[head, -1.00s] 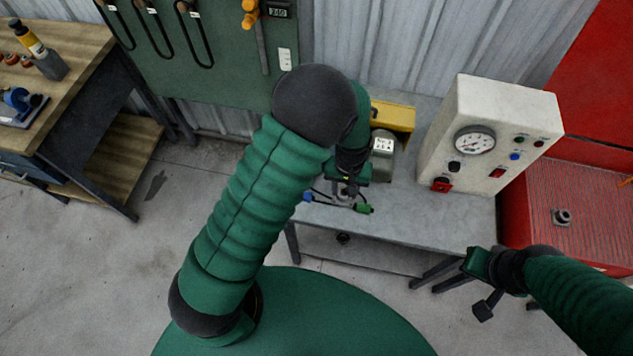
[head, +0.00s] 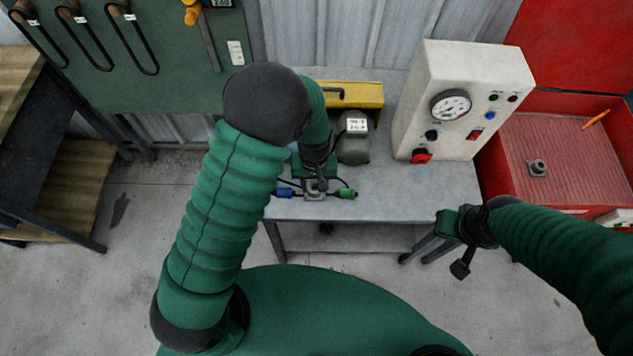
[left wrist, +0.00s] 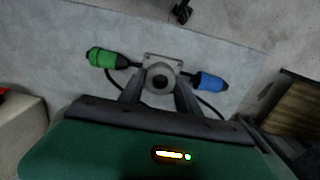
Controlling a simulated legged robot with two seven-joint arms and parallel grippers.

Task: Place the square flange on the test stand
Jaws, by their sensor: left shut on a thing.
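My left gripper (head: 314,184) reaches down over the front of the grey metal bench. It is shut on the square flange, a grey square plate with a round hub and a dark bore. The flange (left wrist: 162,75) shows between the fingers in the left wrist view, with plate corners visible. A green coupling (head: 347,193) and a blue coupling (head: 284,192) on black hoses lie on either side of it. Whether the plate touches the surface beneath is hidden. A white gauge cabinet (head: 460,105) stands on the bench (head: 400,205). My right gripper (head: 458,248) hangs off the bench's front right; its jaws are unclear.
A grey-green motor-like unit (head: 353,145) and a yellow case (head: 350,94) stand behind my left gripper. A red tray (head: 560,140) at right holds a small grey fitting (head: 538,168) and an orange stick (head: 596,120). A wooden workbench (head: 70,190) stands at left.

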